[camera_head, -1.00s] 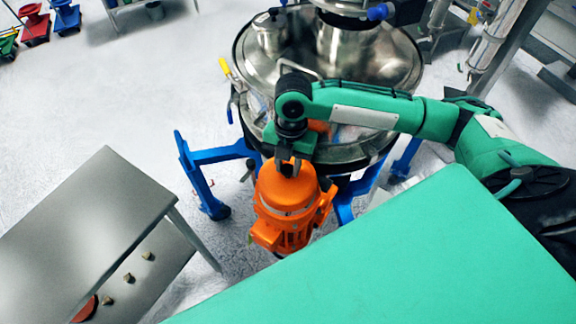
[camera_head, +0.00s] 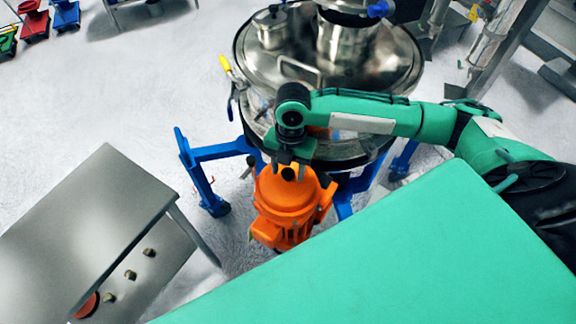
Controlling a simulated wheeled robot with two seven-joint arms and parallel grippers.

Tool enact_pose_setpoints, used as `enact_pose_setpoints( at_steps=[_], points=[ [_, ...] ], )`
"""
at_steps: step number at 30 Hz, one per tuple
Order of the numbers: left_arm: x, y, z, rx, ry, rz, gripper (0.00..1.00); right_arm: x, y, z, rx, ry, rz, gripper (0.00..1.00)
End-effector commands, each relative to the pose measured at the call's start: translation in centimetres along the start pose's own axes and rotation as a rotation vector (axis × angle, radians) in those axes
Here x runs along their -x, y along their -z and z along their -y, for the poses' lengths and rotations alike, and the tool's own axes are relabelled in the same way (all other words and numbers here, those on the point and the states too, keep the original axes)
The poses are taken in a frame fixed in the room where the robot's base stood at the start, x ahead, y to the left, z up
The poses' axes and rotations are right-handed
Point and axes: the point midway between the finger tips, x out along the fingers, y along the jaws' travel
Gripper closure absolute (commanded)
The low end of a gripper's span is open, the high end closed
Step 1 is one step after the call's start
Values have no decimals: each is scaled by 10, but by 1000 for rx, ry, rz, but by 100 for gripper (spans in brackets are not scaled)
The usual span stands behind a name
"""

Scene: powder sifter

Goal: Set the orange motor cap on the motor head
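The orange motor cap (camera_head: 287,188) is a rounded dome on top of the orange motor (camera_head: 282,232), which hangs at the front of the sifter. No light gap shows between cap and motor head, and the cap looks about level. The head of the motor is hidden under the cap. My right gripper (camera_head: 288,173) reaches in from the right, points down at the top of the cap and appears shut on it; its fingertips are small and partly hidden. My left gripper is not in view.
The steel sifter drum (camera_head: 345,150) stands on blue legs (camera_head: 208,182) behind the motor. A grey table (camera_head: 85,235) stands at the left; several small fittings (camera_head: 130,275) and a red-orange disc (camera_head: 87,305) lie on its lower shelf. Floor between table and sifter is clear.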

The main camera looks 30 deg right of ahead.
Motion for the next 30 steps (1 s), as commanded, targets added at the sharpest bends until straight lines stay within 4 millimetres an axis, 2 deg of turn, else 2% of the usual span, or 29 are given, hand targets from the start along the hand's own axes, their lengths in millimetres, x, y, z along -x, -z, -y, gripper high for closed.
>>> enact_pose_setpoints(
  at_steps=[8, 14, 24, 30],
  points=[
    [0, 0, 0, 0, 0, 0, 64, 1, 0, 0, 0, 0, 0, 49],
    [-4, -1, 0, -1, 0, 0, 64, 18, 1, -1, 1, -3, 2, 49],
    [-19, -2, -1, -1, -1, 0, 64, 92, 1, -1, 1, -3, 3, 49],
    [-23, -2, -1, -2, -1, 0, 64, 122, 1, -1, 0, -1, 1, 49]
  ],
)
